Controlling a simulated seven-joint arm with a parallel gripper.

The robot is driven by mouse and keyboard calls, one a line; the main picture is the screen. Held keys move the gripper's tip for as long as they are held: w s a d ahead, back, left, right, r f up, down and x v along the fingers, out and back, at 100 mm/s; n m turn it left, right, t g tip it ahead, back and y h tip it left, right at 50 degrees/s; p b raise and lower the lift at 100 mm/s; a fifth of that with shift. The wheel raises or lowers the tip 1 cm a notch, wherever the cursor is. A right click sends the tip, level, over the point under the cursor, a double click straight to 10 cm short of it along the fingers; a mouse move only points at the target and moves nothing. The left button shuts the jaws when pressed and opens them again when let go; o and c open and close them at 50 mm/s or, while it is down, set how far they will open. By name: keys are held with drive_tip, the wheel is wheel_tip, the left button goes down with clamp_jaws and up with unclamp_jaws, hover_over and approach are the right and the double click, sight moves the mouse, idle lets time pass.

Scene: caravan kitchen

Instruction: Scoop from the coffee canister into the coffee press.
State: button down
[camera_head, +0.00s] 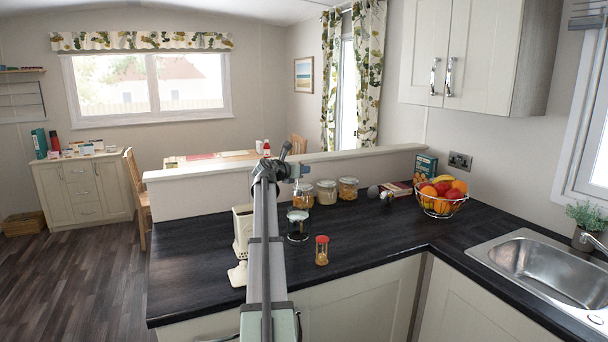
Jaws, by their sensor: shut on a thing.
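A small glass vessel with a dark rim and dark base (297,226), which looks like the coffee press, stands upright on the black worktop just right of my arm. A cream, box-like container (242,228) stands left of my arm and is partly covered by it; I cannot tell whether it is the coffee canister. My gripper (292,170) is at the far end of my arm, above the back of the worktop. It is small and partly hidden by my own wrist. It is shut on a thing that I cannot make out. No scoop shows clearly.
Several jars, one of them a glass jar (327,191), line the low back ledge (390,158). A flat cream piece (237,273) lies left. A fruit basket (440,207) and sink (545,264) are right. The worktop's right-middle is clear.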

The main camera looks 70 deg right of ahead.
drive_tip(key=shift+a+r+g+h, duration=0.3)
drive_tip(key=shift+a+r+h, duration=0.35)
drive_tip(key=shift+h, duration=0.35)
drive_tip(key=shift+w+a+r, duration=0.1)
drive_tip(key=shift+w+r, duration=0.05)
drive_tip(key=shift+w, duration=0.05)
drive_tip(key=w+a+n+t+h, duration=0.1)
drive_tip(key=w+a, duration=0.5)
drive_tip(key=w, duration=0.3)
drive_tip(key=w+a+n+t, duration=0.1)
drive_tip(key=w+a+t, duration=0.1)
drive_tip(key=w+a, duration=0.5)
wheel_tip(320, 180, down, 10)
drive_tip(key=s+d+m+g, duration=0.1)
drive_tip(key=m+g, duration=0.1)
drive_tip(key=g, duration=0.1)
drive_tip(key=shift+s+y, duration=0.3)
idle(1.1)
wheel_tip(320, 180, up, 10)
drive_tip(key=shift+d+f, duration=0.15)
drive_tip(key=shift+f, duration=0.05)
idle(1.2)
